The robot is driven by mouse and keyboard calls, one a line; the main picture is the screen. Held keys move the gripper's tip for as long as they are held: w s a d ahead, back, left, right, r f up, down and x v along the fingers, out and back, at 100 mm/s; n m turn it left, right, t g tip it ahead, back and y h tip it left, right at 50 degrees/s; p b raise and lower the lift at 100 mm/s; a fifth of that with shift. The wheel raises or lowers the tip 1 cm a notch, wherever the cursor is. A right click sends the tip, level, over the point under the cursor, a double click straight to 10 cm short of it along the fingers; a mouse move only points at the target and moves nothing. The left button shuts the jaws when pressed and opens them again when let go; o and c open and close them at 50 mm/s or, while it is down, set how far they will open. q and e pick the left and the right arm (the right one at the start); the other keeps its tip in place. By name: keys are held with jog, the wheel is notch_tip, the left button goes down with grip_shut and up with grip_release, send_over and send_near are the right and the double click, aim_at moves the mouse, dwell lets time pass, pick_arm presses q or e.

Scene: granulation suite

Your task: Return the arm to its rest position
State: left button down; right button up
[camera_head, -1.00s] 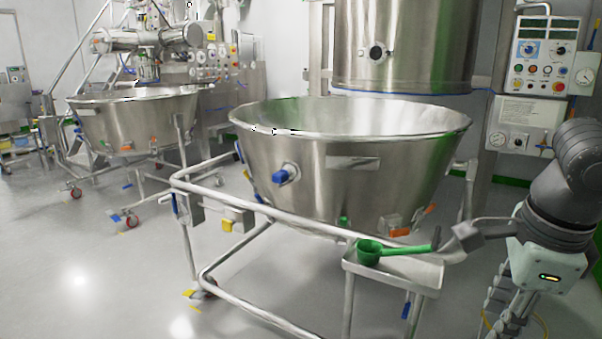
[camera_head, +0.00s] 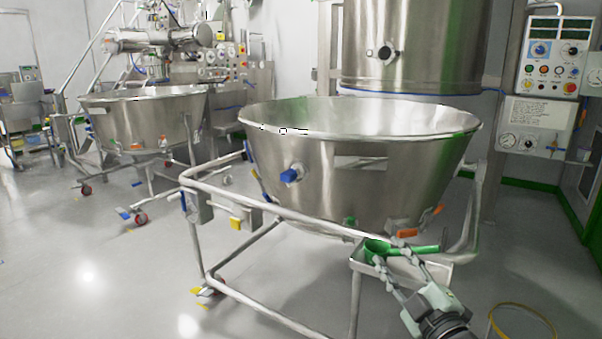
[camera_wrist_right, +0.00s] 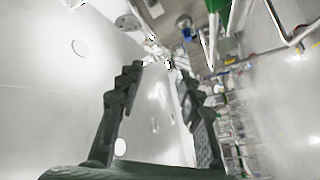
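My right gripper (camera_head: 390,256) is in the lower right of the head view, pointing up and left, with its fingers spread. In the right wrist view, the two dark fingers of the same gripper (camera_wrist_right: 158,72) stand apart with nothing between them, only floor and blurred equipment beyond. In the head view the fingers overlap the small steel tray (camera_head: 437,268) and come close to the green scoop (camera_head: 376,249) lying on it. I cannot tell whether they touch. My left gripper is not in view.
The large steel bowl (camera_head: 350,172) on its tubular frame (camera_head: 255,205) stands just behind the tray. A control panel (camera_head: 553,60) is at the upper right. A second bowl (camera_head: 150,120) stands at the left.

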jog(key=s+d+f+m+g+h, duration=0.2)
jog(key=s+d+f+m, duration=0.1)
jog(key=f, duration=0.5)
jog(key=s+d+f+m+g+h, duration=0.2)
jog(key=d+f+m+g, duration=0.1)
jog(key=f, duration=0.5)
jog(key=s+d+f+m+g+h, duration=0.2)
jog(key=s+d+f+h, duration=0.1)
jog(key=f, duration=0.5)
jog(key=s+f+m+g, duration=0.4)
jog(key=s+f+g, duration=0.4)
jog(key=s+f, duration=1)
jog(key=s, duration=0.3)
jog(key=shift+s+f+m+g, duration=0.2)
jog(key=shift+s+m+g, duration=0.1)
